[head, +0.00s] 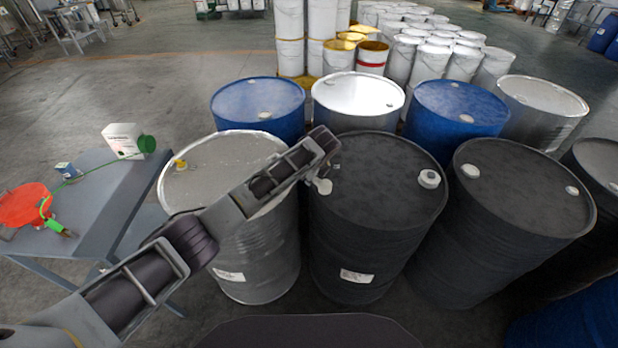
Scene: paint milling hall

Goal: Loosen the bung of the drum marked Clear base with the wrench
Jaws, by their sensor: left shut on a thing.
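My left gripper (326,165) is over the left rim of the middle black drum (385,205), pointing down. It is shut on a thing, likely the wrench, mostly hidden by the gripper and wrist. A small pale piece (323,186) shows just under it at the lid's left edge; I cannot tell whether it is a bung or part of the tool. This drum has a white bung (429,178) on the right. A grey steel drum (225,160) with a yellow bung (180,164) stands left, partly behind my arm. Drum labels are too small to read. My right gripper is not in view.
Another black drum (525,190) stands close on the right. Blue, white-topped and grey drums form the row behind. A grey table (100,205) at left holds a red bowl-like thing (25,205), a green clamp (55,226) on a cord and a white box (123,140).

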